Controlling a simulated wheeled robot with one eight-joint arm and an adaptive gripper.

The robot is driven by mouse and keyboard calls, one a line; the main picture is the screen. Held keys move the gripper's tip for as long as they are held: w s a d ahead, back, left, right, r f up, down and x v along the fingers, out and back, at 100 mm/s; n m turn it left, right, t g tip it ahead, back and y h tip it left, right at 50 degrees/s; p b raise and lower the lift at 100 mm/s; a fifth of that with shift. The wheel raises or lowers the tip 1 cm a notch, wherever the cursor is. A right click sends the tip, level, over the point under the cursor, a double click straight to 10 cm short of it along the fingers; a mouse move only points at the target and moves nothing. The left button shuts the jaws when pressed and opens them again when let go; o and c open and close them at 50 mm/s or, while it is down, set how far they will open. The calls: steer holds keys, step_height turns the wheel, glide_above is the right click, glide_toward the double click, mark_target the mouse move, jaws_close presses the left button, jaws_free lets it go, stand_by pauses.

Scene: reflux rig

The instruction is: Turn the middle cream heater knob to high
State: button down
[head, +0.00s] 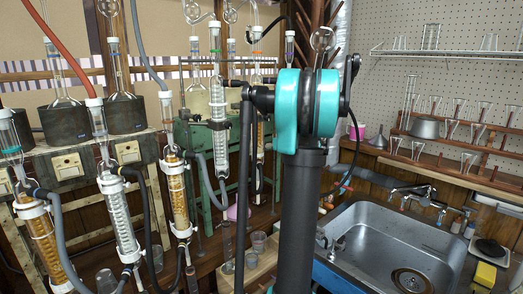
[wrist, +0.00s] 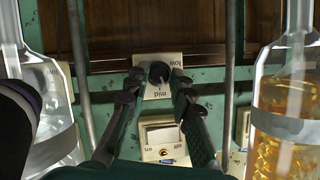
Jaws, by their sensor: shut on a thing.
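In the wrist view, the black heater knob (wrist: 158,72) sits on a cream plate (wrist: 150,91) fixed to a green frame. The plate has small labels around the knob; "mid" reads at its lower edge, and others are too small to read surely. My gripper (wrist: 156,79) is shut on the knob, one dark fingertip on each side. The knob's pointer direction cannot be told. In the head view the gripper and the knob are not visible; my arm stands in front of the green frame (head: 190,133).
A cream on/off switch (wrist: 160,138) lies just below the knob between the fingers. A clear glass vessel (wrist: 30,100) stands left and an amber-filled one (wrist: 285,110) right, both near my fingers. A steel sink (head: 385,240) is at right in the head view.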

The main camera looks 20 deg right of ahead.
steer(key=c, duration=1.3)
jaws_free()
steer(key=v, duration=1.2)
